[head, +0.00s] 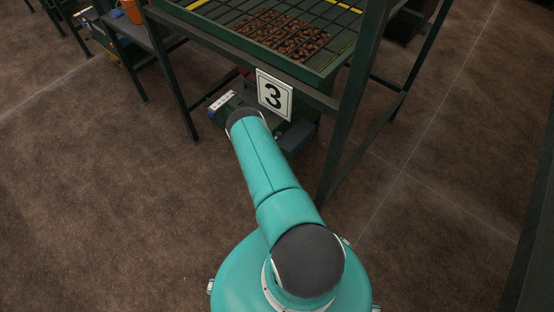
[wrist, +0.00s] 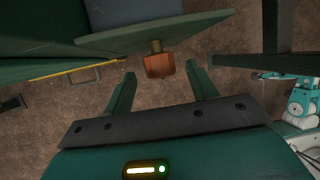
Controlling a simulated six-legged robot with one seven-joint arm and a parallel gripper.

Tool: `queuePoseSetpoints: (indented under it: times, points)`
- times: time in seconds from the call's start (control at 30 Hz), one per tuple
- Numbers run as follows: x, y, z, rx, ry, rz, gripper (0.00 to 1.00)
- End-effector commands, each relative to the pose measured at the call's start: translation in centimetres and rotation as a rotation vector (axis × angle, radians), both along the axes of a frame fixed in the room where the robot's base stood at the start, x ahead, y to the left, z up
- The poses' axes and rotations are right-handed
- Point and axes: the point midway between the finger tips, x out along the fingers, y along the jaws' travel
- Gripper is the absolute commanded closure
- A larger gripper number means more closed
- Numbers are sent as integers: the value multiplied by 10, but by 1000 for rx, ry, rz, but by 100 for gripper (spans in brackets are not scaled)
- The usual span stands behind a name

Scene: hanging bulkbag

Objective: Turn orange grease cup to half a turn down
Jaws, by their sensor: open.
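The orange grease cup (wrist: 159,65) shows in the wrist view at the upper middle. It hangs on a short brass-coloured stem (wrist: 155,46) below a green plate (wrist: 150,33). My gripper (wrist: 161,81) is open, with one finger to the left of the cup and one to the right. The cup is beyond or level with the fingertips, and neither finger appears to touch it. In the head view my teal arm reaches under the green frame, and the gripper and the cup are hidden there.
A dark green frame (head: 352,95) with a number 3 sign (head: 274,95) stands ahead, carrying a grated tray of brown pieces (head: 285,38). Its legs and bars lie close around the arm. An orange container (head: 132,11) sits at the upper left. Brown floor (head: 90,200) is clear at left.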

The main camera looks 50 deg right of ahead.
Motion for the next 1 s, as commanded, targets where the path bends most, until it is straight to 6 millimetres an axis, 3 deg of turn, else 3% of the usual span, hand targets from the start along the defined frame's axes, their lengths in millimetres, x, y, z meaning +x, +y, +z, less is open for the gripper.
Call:
queuePoseSetpoints:
  times: [0.2,0.53,0.77,1.0]
  points:
    - [-2,-10,-18,0,-2,-1,42]
    - [-2,-10,-21,0,0,-1,42]
    - [-2,-10,-21,0,0,0,87]
    - [-3,-10,-20,0,-12,1,87]
